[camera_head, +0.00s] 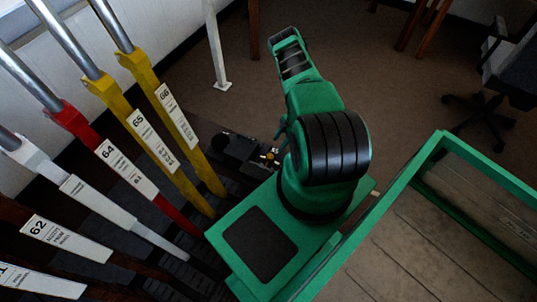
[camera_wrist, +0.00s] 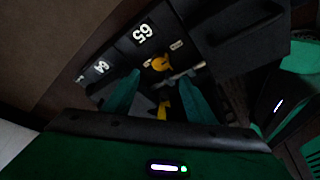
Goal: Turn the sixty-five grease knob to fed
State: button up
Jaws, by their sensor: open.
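The sixty-five grease knob (camera_wrist: 161,63) is small and yellow. The knob appears just beyond the fingertips, with nothing visibly held. Whether a finger touches it I cannot tell. The small "fed" marking is too small to read.
In the head view, tall levers stand at the left, including yellow lever 65 (camera_head: 151,139) and red lever 64 (camera_head: 125,168). A green-framed crate (camera_head: 437,148) is at the right. Brown floor lies beyond.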

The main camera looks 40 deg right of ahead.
aim_at(270, 156)
jog(key=x, duration=1.1)
jog(key=shift+a, duration=0.2)
jog(key=c, duration=1)
